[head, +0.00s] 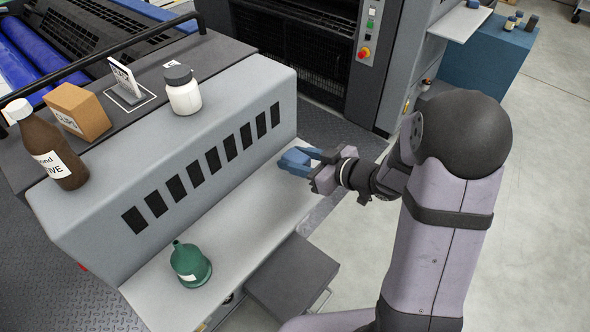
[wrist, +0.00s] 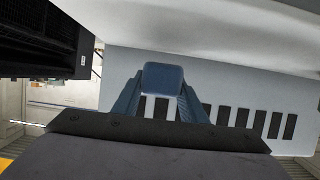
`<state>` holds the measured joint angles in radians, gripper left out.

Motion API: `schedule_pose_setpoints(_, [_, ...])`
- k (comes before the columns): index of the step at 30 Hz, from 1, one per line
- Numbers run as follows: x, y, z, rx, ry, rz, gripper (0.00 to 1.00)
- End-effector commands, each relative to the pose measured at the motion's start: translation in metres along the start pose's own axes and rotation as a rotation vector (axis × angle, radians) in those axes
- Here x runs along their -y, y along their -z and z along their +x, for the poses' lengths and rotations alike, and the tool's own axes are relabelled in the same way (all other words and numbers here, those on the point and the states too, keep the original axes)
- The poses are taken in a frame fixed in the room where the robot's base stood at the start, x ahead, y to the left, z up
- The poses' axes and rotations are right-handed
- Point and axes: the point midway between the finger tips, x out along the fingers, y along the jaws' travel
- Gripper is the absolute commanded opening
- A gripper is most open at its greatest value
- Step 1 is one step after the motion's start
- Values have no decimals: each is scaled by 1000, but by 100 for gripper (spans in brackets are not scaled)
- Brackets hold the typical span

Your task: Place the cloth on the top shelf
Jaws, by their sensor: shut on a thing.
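My gripper (head: 308,161) is shut on a small blue folded piece, which looks like the cloth (head: 292,161). It is held just above the right end of the lower pale ledge (head: 235,232), in front of the slotted grey housing. In the wrist view the cloth (wrist: 163,78) sits between the blue-grey fingertips, with the slotted panel (wrist: 280,90) behind it. Above that ledge is the housing's grey upper surface (head: 222,88), with a darker top (head: 200,58) behind it. I cannot tell which of these is called the top shelf.
A white jar (head: 183,95), an orange-brown box (head: 78,113), a small sign (head: 125,80) and a brown bottle (head: 58,155) stand on the upper level. A black rail (head: 110,50) runs behind the top.

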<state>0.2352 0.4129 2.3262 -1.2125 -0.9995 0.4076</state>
Motion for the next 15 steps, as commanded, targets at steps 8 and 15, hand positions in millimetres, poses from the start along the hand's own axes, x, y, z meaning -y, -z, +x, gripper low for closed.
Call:
schedule_pose_setpoints(8, [0,-27,11,2,1,4,17])
schedule_pose_setpoints(15, [0,-34,14,0,0,-1,17])
